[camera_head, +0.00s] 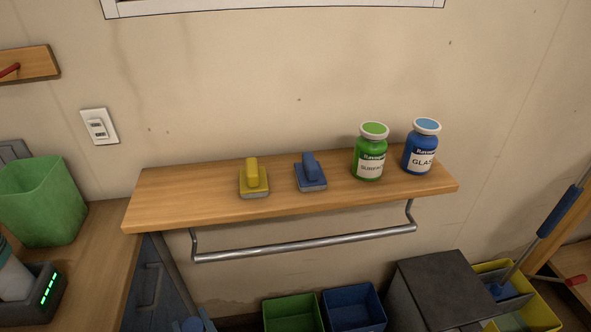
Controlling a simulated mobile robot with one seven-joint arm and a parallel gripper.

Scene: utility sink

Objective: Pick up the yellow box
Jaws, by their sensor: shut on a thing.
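A yellow box (547,313) shows at the lower right, on the low level beneath and to the right of the shelf. It is open at the top. A dark grey box (437,283) stands in front of its left part, and the frame's bottom edge cuts it off. A mop-like tool with a blue grip (560,211) slants down into it. A yellow scrubber with an upright handle (254,178) sits on the wooden shelf. My gripper is not in view, so what it holds cannot be seen.
The wooden shelf (200,205) also holds a blue scrubber (311,174), a green jar (370,155) and a blue jar (421,148). A metal rail (305,246) hangs below. A green bin (293,314) and a blue bin (353,308) stand low. The shelf's left end is clear.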

